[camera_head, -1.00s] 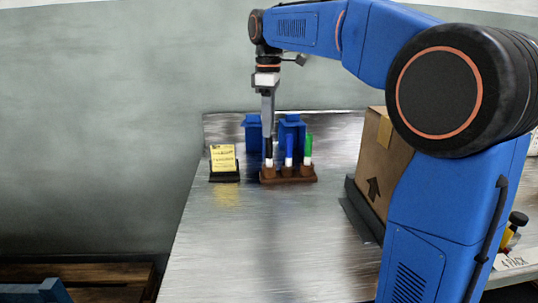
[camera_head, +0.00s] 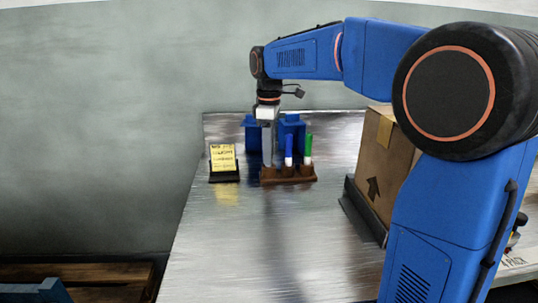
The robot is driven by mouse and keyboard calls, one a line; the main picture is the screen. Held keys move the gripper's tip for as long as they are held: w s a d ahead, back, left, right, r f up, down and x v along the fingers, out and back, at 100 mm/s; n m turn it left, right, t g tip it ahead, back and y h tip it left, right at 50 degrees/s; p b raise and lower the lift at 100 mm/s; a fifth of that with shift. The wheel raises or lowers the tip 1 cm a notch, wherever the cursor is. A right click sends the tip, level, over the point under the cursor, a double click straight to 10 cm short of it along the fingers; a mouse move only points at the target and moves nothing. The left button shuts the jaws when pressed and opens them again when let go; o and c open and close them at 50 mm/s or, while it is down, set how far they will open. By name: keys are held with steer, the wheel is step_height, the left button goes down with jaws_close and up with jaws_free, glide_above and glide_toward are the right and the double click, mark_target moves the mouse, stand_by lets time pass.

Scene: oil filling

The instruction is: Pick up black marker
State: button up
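The brown marker holder (camera_head: 290,175) stands on the metal table, with a blue marker (camera_head: 288,150) and a green marker (camera_head: 308,148) upright in it. The left slot is where my gripper (camera_head: 267,155) now points straight down. Its grey finger covers that slot's marker, the black one, which I cannot make out now. The near finger hides the far one, so I cannot see whether they are open or closed around the marker.
Two blue containers (camera_head: 292,122) stand close behind the holder. A yellow note on a black stand (camera_head: 223,160) is to the left. A cardboard box (camera_head: 380,165) is to the right, beside my arm. The table's front (camera_head: 255,240) is clear.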

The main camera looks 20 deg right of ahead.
steer(key=shift+c, duration=0.4)
jaws_close()
steer(key=shift+r, duration=0.15)
step_height(320, 180, up, 10)
steer(key=shift+f, duration=0.1)
